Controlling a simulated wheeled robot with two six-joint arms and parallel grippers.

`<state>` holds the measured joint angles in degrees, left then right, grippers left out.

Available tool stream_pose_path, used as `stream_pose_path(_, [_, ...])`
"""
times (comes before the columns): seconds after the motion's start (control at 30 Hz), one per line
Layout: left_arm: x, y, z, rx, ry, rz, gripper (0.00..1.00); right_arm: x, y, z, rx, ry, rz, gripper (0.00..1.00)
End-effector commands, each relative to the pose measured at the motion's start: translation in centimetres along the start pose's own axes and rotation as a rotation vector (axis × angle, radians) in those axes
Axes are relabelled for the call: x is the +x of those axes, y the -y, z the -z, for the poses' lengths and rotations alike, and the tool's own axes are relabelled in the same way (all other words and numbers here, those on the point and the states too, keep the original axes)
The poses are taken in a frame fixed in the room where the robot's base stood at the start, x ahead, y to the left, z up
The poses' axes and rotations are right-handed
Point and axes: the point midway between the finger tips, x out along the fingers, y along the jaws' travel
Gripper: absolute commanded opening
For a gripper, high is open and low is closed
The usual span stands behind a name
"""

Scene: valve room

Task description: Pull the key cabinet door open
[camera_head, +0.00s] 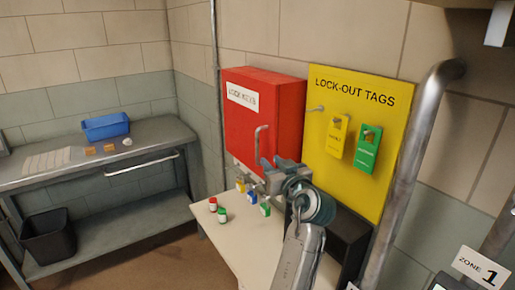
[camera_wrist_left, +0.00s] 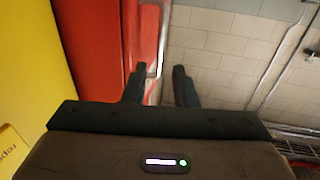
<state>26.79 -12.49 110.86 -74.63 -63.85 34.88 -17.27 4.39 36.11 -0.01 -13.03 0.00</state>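The red key cabinet (camera_head: 275,110) hangs on the wall with a white label on its front, and its door looks shut. A grey bar handle (camera_head: 259,142) stands out from the lower right of the door. My left gripper (camera_head: 263,176) is at the lower part of the handle, below the cabinet's middle. In the left wrist view, the fingers (camera_wrist_left: 159,86) are apart, and the handle (camera_wrist_left: 161,42) runs down into the gap between them, nearer the left finger. I cannot tell whether it touches. My right gripper is not in view.
A yellow lock-out tag board (camera_head: 345,95) hangs right of the cabinet. Small coloured padlock-like pieces (camera_head: 222,215) stand on the pale table (camera_head: 245,240) below. A thick grey pipe (camera_head: 408,170) rises at right. A bench with a blue bin (camera_head: 106,127) is at left.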

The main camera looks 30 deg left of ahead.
Motion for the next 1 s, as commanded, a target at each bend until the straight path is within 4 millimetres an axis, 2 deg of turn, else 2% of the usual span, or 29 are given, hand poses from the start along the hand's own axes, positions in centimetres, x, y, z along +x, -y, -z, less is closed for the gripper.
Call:
stream_pose_path(0.17, [1.9,0.0,0.5,0.003,-0.005,0.003,0.25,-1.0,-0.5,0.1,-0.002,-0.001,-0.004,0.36])
stream_pose_path(0.6, [9.2,0.1,0.4,0.005,-0.002,0.002,0.25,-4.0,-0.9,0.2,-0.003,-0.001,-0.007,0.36])
stream_pose_path(0.8, [10.5,0.1,0.1,0.002,-0.001,0.001,0.25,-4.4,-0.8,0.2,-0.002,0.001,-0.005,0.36])
stream_pose_path(1.0, [10.6,0.1,0.0,0.001,-0.001,0.001,0.25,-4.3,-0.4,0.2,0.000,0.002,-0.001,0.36])
